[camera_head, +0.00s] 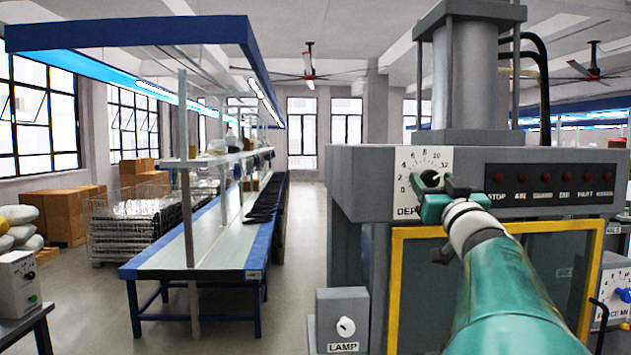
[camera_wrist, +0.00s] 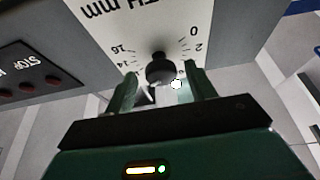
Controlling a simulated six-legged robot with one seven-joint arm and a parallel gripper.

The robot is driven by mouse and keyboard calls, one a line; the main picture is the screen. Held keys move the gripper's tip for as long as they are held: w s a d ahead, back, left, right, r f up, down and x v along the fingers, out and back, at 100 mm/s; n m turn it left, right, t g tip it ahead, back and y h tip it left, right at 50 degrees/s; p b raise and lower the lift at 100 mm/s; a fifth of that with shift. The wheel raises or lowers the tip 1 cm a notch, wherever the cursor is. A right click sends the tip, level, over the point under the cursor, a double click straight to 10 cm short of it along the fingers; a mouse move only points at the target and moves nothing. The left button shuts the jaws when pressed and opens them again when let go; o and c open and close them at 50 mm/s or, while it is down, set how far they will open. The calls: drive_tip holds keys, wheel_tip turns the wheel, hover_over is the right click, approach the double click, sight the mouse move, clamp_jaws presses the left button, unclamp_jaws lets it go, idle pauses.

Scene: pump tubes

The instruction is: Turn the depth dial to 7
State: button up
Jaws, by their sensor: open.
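The depth dial is a black knob (camera_head: 431,178) on a white scale plate (camera_head: 409,159) at the upper front of the grey machine. In the wrist view the knob (camera_wrist: 160,69) shows upside down, with 0 and 2 to its right and 14 and 16 to its left. My gripper (camera_head: 433,190) is at the dial. In the wrist view its two green fingers (camera_wrist: 160,88) stand apart, one on each side of the knob, with gaps visible. The knob's pointer and exact setting cannot be read. My gripper hides the lower part of the scale.
A row of red buttons (camera_head: 549,178) is just right of the dial. A yellow frame (camera_head: 397,290) surrounds a window below. A grey LAMP knob box (camera_head: 343,325) stands lower left. A long blue-edged workbench (camera_head: 200,248) is farther left, with open floor between.

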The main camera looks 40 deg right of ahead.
drive_tip(key=shift+w+f, duration=0.1)
drive_tip(key=shift+w, duration=0.15)
drive_tip(key=shift+s+a, duration=0.1)
drive_tip(key=shift+s, duration=0.15)
drive_tip(key=shift+c, duration=0.4)
drive_tip(key=shift+w, duration=0.15)
drive_tip(key=c, duration=0.9)
drive_tip(key=shift+o, duration=0.2)
